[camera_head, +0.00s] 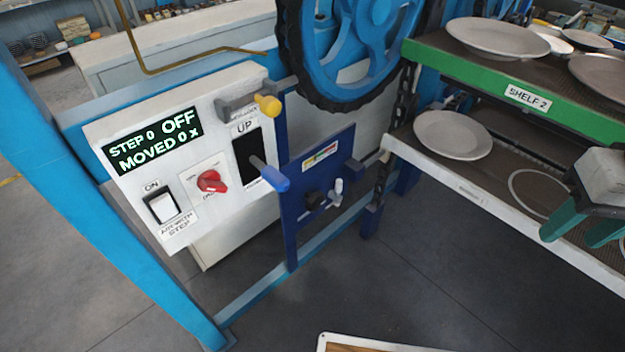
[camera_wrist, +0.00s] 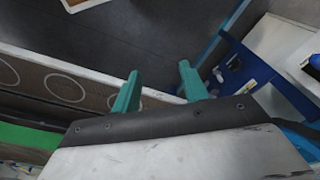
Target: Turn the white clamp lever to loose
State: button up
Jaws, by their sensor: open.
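The white clamp lever (camera_head: 337,188) stands roughly upright, slightly tilted, low on the dark blue panel (camera_head: 300,210), beside a black knob (camera_head: 314,200). A small colored label strip (camera_head: 319,155) sits above it on the panel; its text is too small to read. My gripper (camera_head: 576,236) has teal fingers and is at the right edge of the head view, in front of the lower shelf and well to the right of the lever. In the wrist view the fingers (camera_wrist: 158,72) are apart with nothing between them. The blue panel also shows there (camera_wrist: 248,68) at the upper right.
A control box (camera_head: 190,160) with a display reading OFF, a red knob (camera_head: 211,181) and a white switch (camera_head: 162,206) stands left of the panel. A blue-tipped handle (camera_head: 272,180) sticks out near it. Plate shelves (camera_head: 500,80) stand right. Open floor lies in front.

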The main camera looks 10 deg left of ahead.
jog(key=w+a+f+n+g+h, duration=0.1)
jog(key=w+a+f+n+g, duration=0.2)
jog(key=w+f, duration=2.1)
jog(key=n+t+y, duration=0.6)
jog(key=t+y, duration=0.7)
jog(key=t, duration=0.2)
send_near(341, 186)
jog(key=x, duration=0.4)
jog(key=shift+w+f+y, duration=0.1)
jog(key=shift+y, duration=0.2)
jog(key=x, duration=0.7)
jog(key=shift+w, duration=0.1)
